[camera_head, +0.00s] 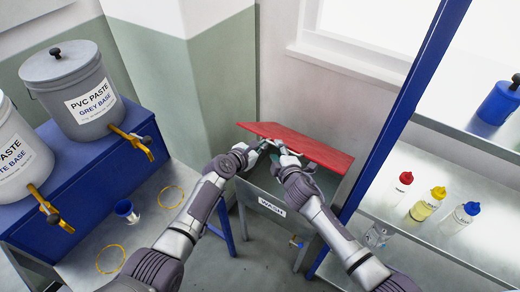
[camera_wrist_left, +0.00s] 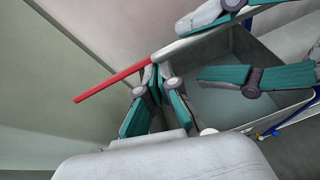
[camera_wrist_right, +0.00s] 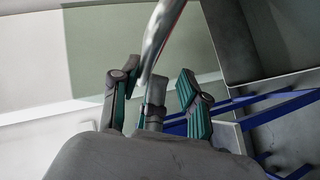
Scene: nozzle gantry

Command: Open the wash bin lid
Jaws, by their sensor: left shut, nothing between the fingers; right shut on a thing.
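The wash bin (camera_head: 271,208) is a grey box with a WASH label, low at the middle of the head view. Its red lid (camera_head: 312,148) is raised and tilted over the back, and part of the grey interior shows below it. In the left wrist view the lid (camera_wrist_left: 110,86) is a thin red strip beside the open bin (camera_wrist_left: 225,105). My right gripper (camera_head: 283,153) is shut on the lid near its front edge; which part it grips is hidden. My left gripper (camera_head: 264,146) is shut and empty close beside it, near the bin's left rim.
A blue-framed shelf (camera_head: 395,120) with several bottles stands close on the right. A blue bench unit (camera_head: 85,165) with paste buckets (camera_head: 80,90) is on the left. A wall corner is behind the bin. A small tap (camera_head: 296,243) sticks out low on the bin's front.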

